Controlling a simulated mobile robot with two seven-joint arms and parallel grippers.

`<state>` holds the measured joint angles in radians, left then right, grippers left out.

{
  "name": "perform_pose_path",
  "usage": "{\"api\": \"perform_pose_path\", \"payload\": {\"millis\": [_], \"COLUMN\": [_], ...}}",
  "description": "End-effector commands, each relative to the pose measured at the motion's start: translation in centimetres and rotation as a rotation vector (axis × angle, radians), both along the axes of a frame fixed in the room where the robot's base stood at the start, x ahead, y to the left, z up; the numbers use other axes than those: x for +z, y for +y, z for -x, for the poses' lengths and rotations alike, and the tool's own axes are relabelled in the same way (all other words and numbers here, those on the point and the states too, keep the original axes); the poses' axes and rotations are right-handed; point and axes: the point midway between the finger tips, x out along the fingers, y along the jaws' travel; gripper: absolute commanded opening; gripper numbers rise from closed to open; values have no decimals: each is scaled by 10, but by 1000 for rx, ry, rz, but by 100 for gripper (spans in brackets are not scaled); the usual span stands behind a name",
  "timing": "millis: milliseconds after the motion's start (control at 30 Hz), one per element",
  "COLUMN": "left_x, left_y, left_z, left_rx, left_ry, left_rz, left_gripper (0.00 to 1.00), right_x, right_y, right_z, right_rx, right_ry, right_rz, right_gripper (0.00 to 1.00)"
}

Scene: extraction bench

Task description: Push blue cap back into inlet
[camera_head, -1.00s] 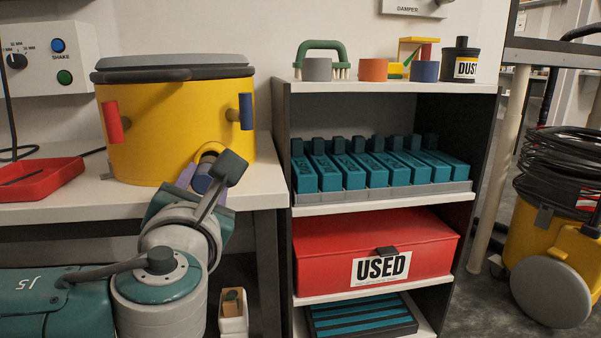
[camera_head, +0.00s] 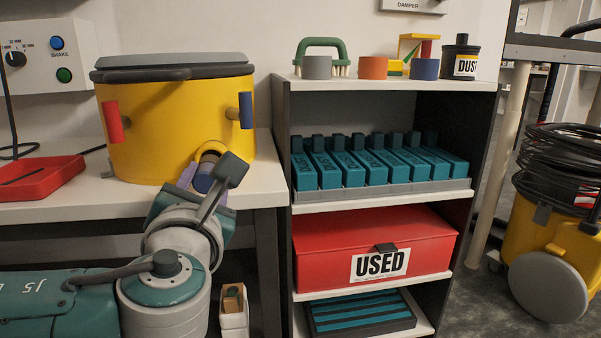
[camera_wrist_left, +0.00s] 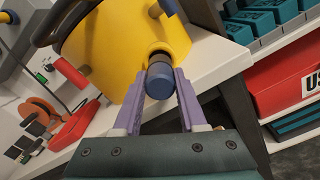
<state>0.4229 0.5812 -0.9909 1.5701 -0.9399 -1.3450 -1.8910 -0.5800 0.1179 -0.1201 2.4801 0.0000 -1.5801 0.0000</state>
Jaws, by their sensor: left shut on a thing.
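The yellow drum (camera_head: 175,128) stands on the bench with a grey lid. Its inlet (camera_head: 212,150) is a short yellow collar low on the front right side, and it also shows in the left wrist view (camera_wrist_left: 159,50). The blue cap (camera_wrist_left: 159,80) sits at the mouth of the inlet, with a dark band between it and the collar; how deep it sits I cannot tell. My left gripper (camera_wrist_left: 160,88) has its purple fingers shut on the blue cap, one on each side. In the head view the cap (camera_head: 203,178) is partly hidden by my left wrist. My right gripper is not in view.
A red tray (camera_head: 40,177) lies on the bench (camera_head: 85,203) at left. The shelf unit (camera_head: 385,87) right of the bench holds teal cartridges and a red USED box (camera_head: 370,245). A yellow vacuum (camera_head: 535,225) with a coiled hose stands at far right.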

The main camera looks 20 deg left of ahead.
Motion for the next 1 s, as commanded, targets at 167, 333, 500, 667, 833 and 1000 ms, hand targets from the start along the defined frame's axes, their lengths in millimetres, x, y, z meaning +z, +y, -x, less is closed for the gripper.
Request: {"api": "perform_pose_path", "payload": {"millis": [167, 333, 500, 667, 833, 1000], "left_x": [0, -1, 0, 0, 0, 0], "left_y": [0, 2, 5, 7, 9, 11], "left_z": [0, -4, -7, -11, -14, -18], "left_rx": [0, 1, 2, 1, 1, 0], "left_ry": [0, 0, -1, -1, 0, 0], "left_rz": [0, 0, -1, 1, 0, 0], "left_gripper": [0, 0, 0, 0, 0, 0], "right_x": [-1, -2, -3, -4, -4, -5], "right_y": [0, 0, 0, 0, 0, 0], "right_z": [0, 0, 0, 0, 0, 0], "right_rx": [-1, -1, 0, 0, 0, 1], "right_ry": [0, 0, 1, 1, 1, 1], "right_rz": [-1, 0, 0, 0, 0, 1], "right_gripper": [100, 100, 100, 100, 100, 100]}}
